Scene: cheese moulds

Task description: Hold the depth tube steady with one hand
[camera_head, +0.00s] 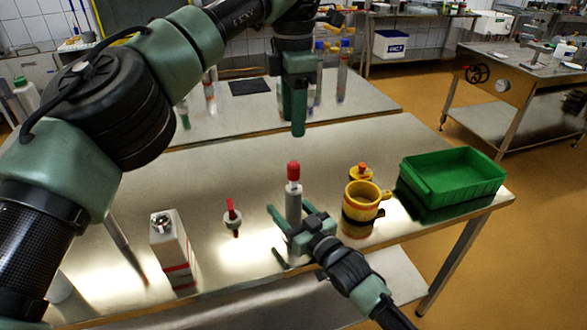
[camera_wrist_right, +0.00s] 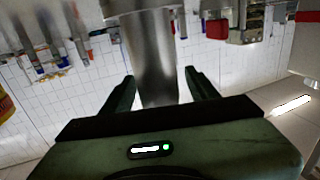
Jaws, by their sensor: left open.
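The depth tube is a grey upright cylinder with a red cap (camera_head: 293,172), standing on the steel table. My right gripper (camera_head: 286,216) is low at the tube, its fingers spread to either side of it. In the right wrist view the metallic tube (camera_wrist_right: 155,65) stands between the two fingers (camera_wrist_right: 160,95), with slim gaps at the sides, so the fingers do not look closed on it. The tube's foot is partly hidden by the gripper. My left gripper (camera_head: 298,128) points down, empty, above the red cap and apart from it.
A yellow mould with a dark band (camera_head: 362,199) and a green tray (camera_head: 455,178) stand to the right. A red-and-white piece (camera_head: 232,215) and a white carton (camera_head: 168,240) stand to the left. A second table (camera_head: 235,115) lies behind.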

